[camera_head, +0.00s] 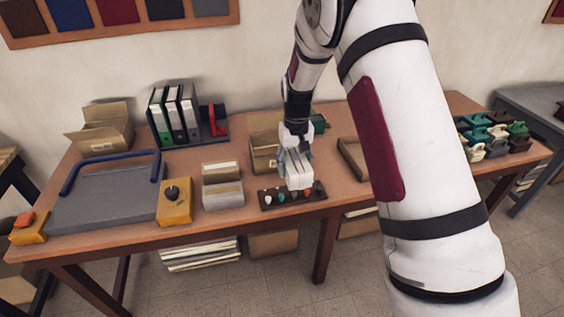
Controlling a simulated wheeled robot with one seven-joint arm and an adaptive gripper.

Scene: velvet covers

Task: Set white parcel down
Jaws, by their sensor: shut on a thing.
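My gripper (297,152) is above the middle of the wooden table, pointing down. It is shut on a white parcel (298,172), a small pale block held below the fingers. The parcel is just behind and over a dark strip (272,203) with several small coloured pieces in it. I cannot tell whether the parcel touches anything beneath it. My arm hides part of the table to the right.
Two card-filled boxes (223,196) stand left of the parcel, and an open cardboard box (263,155) is behind it. A yellow box with a black knob (174,203), a grey board with blue handle (105,195) and binders (178,118) are further left. Several coloured clamp-like items (497,135) sit at right.

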